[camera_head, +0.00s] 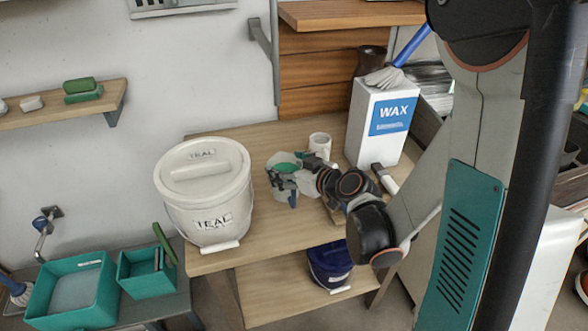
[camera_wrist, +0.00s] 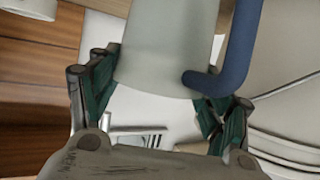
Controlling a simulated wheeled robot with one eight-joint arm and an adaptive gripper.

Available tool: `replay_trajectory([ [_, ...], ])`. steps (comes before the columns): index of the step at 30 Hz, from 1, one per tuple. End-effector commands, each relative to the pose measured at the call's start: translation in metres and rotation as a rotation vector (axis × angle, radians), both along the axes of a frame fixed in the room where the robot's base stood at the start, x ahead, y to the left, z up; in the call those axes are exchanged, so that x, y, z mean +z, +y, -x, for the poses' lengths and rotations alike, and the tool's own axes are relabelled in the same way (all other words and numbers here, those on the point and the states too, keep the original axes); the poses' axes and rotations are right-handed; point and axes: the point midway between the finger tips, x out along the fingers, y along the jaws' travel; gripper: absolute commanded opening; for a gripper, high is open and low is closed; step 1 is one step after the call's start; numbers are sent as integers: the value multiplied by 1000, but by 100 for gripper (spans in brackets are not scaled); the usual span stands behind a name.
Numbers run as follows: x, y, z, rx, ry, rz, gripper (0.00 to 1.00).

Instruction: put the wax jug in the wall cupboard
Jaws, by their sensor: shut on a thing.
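My gripper (camera_head: 285,178) is over the wooden table, with its green-padded fingers around a pale grey-white jug (camera_head: 307,185). In the wrist view the jug (camera_wrist: 165,50) sits between the two fingers of my gripper (camera_wrist: 155,85), with its blue handle (camera_wrist: 236,50) at the right finger. The jug's far end is cut off by the frame edge, and no label shows on it. In the head view my fingers and wrist hide part of it. I cannot tell whether it touches the tabletop. No cupboard can be made out clearly.
A large white TEAL bucket (camera_head: 204,200) stands left of my gripper. A white WAX box (camera_head: 378,125) with a blue-handled brush and a white mug (camera_head: 320,143) stand behind. A dark blue bucket (camera_head: 328,262) is on the lower shelf. Teal trays (camera_head: 70,292) are at lower left.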

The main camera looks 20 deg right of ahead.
Motion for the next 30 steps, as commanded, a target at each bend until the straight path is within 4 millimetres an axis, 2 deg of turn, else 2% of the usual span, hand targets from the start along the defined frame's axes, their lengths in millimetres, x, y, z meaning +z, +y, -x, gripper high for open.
replay_trajectory([
  [3, 0, 0, -27, 1, 0, -1, 11],
  [15, -2, 0, -106, 0, 0, 0, 11],
  [21, -1, 0, -125, -1, 0, -1, 11],
  [30, -1, 0, -136, -1, 0, -1, 11],
])
